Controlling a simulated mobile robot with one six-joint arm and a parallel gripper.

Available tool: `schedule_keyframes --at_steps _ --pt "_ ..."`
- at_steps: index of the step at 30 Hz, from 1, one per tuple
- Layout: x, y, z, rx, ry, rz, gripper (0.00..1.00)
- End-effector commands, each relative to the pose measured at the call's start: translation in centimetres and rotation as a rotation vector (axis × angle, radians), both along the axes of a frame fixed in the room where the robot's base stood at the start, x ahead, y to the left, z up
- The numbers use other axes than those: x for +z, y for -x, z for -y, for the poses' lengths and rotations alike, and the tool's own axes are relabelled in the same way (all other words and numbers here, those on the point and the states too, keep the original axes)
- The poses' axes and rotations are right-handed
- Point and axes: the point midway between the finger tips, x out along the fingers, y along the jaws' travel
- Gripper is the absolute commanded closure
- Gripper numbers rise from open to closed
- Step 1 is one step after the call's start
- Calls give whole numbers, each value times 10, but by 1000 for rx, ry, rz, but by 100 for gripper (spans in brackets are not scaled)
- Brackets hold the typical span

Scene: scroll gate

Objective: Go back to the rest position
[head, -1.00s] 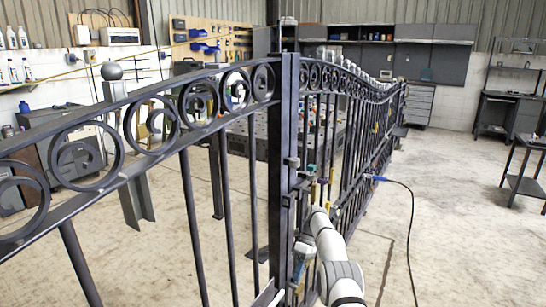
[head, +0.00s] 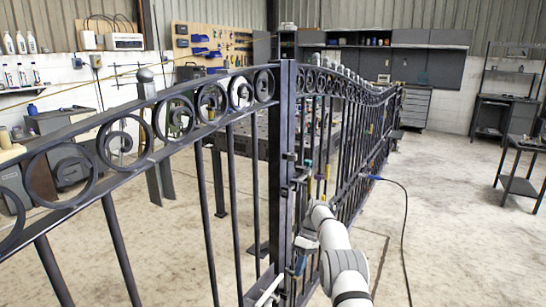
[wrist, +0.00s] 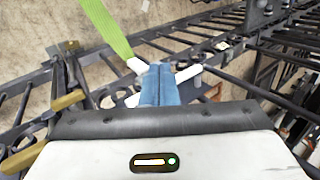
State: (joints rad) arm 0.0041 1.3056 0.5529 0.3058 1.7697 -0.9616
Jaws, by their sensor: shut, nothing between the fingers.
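The dark metal scroll gate (head: 281,175) runs from the near left to the far right, with scroll rings along its top rail and a thick square post in the middle. My gripper (head: 298,264) is low beside this post, on its right side, at the end of my white arm. In the wrist view, my gripper's blue fingers (wrist: 160,84) are together with nothing between them. Gate bars (wrist: 90,68) show beyond and around them. Whether the fingers touch the gate cannot be told.
A green strap (wrist: 105,27) crosses the upper left of the wrist view, close to the fingers. A cable (head: 406,235) hangs from the gate to the floor on the right. A dark metal table (head: 521,185) stands at far right. The concrete floor between is open.

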Motion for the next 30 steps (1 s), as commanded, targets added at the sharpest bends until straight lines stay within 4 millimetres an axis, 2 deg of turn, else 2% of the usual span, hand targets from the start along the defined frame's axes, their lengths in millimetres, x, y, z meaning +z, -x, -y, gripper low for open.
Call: schedule_keyframes --at_steps 8,14,21,26,30 --pt "66 7 4 -88 72 40 100" --pt "142 30 10 -204 155 93 100" --pt "224 83 19 -358 250 165 100" --pt "268 130 26 -460 301 217 100" --pt "298 177 31 -552 339 264 100"
